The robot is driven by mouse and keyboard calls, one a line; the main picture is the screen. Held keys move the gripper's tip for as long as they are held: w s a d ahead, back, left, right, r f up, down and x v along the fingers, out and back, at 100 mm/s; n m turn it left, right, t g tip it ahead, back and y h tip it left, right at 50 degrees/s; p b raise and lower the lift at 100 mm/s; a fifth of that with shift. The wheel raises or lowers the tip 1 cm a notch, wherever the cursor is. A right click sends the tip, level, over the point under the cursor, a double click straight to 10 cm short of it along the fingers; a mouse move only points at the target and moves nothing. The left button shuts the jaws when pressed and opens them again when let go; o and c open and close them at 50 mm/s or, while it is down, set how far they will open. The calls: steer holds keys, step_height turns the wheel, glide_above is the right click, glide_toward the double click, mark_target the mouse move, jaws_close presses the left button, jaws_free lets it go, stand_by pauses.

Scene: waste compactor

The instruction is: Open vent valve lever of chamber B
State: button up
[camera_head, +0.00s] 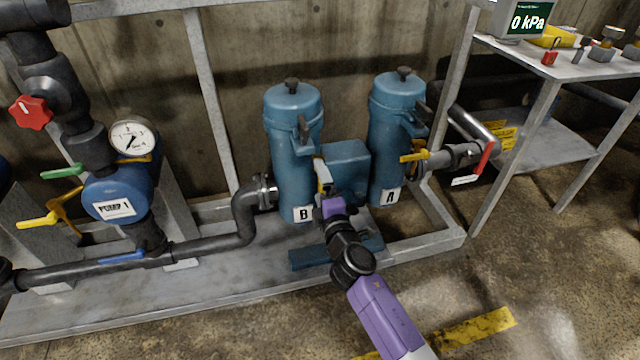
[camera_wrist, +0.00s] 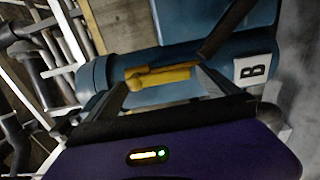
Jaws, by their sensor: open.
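Chamber B (camera_head: 292,150) is a blue upright cylinder with a white "B" label (camera_head: 303,214). In the wrist view, its body (camera_wrist: 130,65) lies sideways with the "B" label (camera_wrist: 254,72). A yellow lever (camera_wrist: 160,77) shows against the cylinder in the wrist view, between my gripper's two dark fingers. My gripper (camera_head: 323,178) is open, at the front right side of chamber B in the head view. It hides most of the lever there. I cannot tell whether the fingers touch the lever.
Chamber A (camera_head: 388,140) stands to the right, with its own yellow lever (camera_head: 413,156) and a red-handled pipe (camera_head: 486,157). A blue box (camera_head: 346,165) sits between the chambers. Pump 1 (camera_head: 118,193) and a gauge (camera_head: 133,138) are left. A metal frame post (camera_head: 455,110) stands right.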

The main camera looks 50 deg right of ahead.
steer(key=v, duration=0.7)
steer(key=shift+b, duration=0.4)
steer(key=s+a+r+m+t+y, duration=0.1)
steer(key=s+a+m+y, duration=0.2)
steer(key=s+a, duration=0.3)
steer(key=s+a+r+m+t+y, duration=0.1)
steer(key=s+a+m+t+y, duration=0.2)
steer(key=a, duration=0.5)
steer(key=s+a+r+m+g+y, duration=0.1)
steer(key=s+a+m+g+y, duration=0.3)
steer(key=s, duration=0.7)
steer(key=s+a+r+m, duration=0.1)
steer(key=s+a, duration=0.4)
steer(key=s, duration=0.6)
step_height(320, 180, up, 20)
steer(key=p, duration=1.9)
steer(key=shift+f, duration=0.25)
steer(key=shift+f, duration=0.1)
steer(key=shift+c, duration=0.2)
